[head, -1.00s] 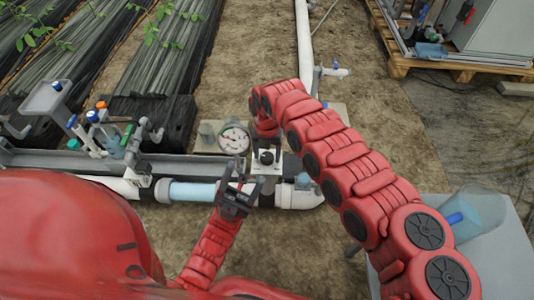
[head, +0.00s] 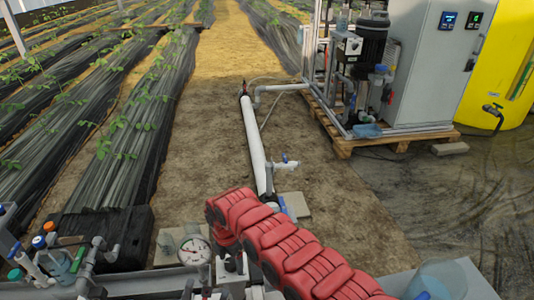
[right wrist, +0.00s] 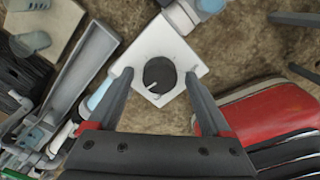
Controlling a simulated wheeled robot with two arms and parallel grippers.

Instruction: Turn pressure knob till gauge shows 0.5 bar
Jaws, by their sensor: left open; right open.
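The black pressure knob (right wrist: 159,73) sits on a white square plate (right wrist: 160,48) in the right wrist view, with a light pointer mark on its face. My right gripper (right wrist: 158,78) is open, its fingers on either side of the knob with gaps visible. In the head view the knob (head: 231,265) is partly covered by my right arm. The round white gauge (head: 195,251) stands just left of it; its needle is too small to read.
A white pipe (head: 254,145) runs away along the soil. Fittings with blue and orange caps (head: 40,242) stand at the lower left. A clear beaker (head: 440,280) is at the lower right. A pump skid on a pallet (head: 400,140) stands farther back.

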